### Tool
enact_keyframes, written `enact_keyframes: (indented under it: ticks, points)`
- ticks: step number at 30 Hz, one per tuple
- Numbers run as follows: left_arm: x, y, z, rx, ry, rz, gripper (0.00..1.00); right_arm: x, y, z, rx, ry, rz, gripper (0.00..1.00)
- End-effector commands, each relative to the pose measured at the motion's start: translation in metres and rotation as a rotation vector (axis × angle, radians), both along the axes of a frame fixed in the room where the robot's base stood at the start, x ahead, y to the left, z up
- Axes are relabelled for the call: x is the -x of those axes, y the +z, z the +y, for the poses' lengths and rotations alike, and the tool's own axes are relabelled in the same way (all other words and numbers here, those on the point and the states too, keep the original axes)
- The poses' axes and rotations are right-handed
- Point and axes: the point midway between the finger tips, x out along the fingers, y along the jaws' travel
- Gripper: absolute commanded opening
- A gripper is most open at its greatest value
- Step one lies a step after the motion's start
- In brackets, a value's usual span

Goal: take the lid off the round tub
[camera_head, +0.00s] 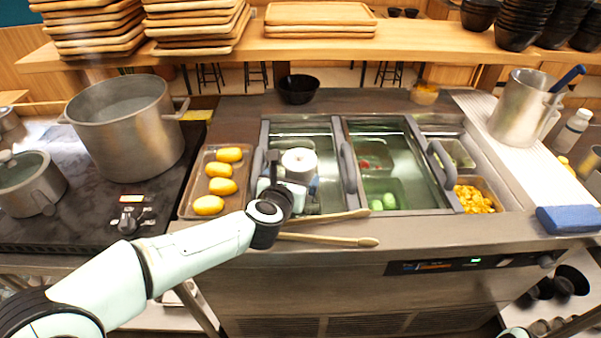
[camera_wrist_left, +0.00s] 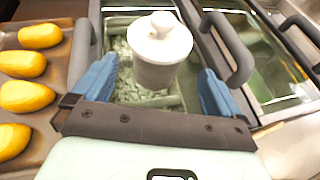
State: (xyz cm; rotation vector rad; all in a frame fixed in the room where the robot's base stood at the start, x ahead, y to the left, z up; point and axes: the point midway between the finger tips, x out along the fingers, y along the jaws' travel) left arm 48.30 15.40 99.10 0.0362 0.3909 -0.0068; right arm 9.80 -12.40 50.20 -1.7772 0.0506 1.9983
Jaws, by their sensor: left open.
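The round tub (camera_wrist_left: 155,73) is a grey-white cup standing in the left well of the counter unit. Its white lid (camera_wrist_left: 160,38) with a small round knob sits on top. The lid also shows from above in the head view (camera_head: 299,158). My left gripper (camera_wrist_left: 158,68) is open, with one blue finger on each side of the tub and a gap on both sides. It holds nothing. In the head view my left gripper (camera_head: 293,175) partly hides the tub's lower part. My right gripper is not in view.
A tray of yellow oval items (camera_head: 222,180) lies left of the well. Dark curved handles (camera_head: 348,165) rise beside the wells. Two wooden utensils (camera_head: 330,239) lie along the front edge. A large pot (camera_head: 125,125) stands at left, a black bowl (camera_head: 297,89) behind.

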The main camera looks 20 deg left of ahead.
Motion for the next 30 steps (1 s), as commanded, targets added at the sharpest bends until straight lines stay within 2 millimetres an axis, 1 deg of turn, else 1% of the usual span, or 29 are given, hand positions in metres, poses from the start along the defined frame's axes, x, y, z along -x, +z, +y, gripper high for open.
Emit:
enact_keyframes:
  ticks: [1,3,10,15,18,22,28,29,30]
  points:
    - [-0.009,-0.005,0.000,0.001,0.000,0.003,1.00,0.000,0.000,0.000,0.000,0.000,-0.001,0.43]
    - [-0.018,-0.008,0.000,0.001,0.000,0.002,1.00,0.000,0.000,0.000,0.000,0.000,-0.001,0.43]
    - [-0.032,-0.016,0.001,0.001,0.001,0.002,1.00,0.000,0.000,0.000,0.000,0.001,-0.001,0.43]
    - [-0.054,-0.031,0.003,0.000,0.000,0.004,1.00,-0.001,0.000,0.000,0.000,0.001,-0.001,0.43]
    - [-0.066,-0.034,0.003,0.000,0.000,0.002,1.00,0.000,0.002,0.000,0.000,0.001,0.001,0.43]
    - [-0.073,-0.036,0.003,0.000,0.001,0.001,1.00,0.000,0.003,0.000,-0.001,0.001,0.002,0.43]
    - [-0.073,-0.036,0.003,0.000,0.001,0.000,1.00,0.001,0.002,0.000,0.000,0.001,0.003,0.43]
    - [-0.072,-0.036,0.003,0.000,0.001,0.000,0.90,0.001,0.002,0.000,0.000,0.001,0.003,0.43]
    - [-0.072,-0.036,0.003,0.000,0.001,0.001,0.77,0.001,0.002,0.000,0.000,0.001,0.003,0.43]
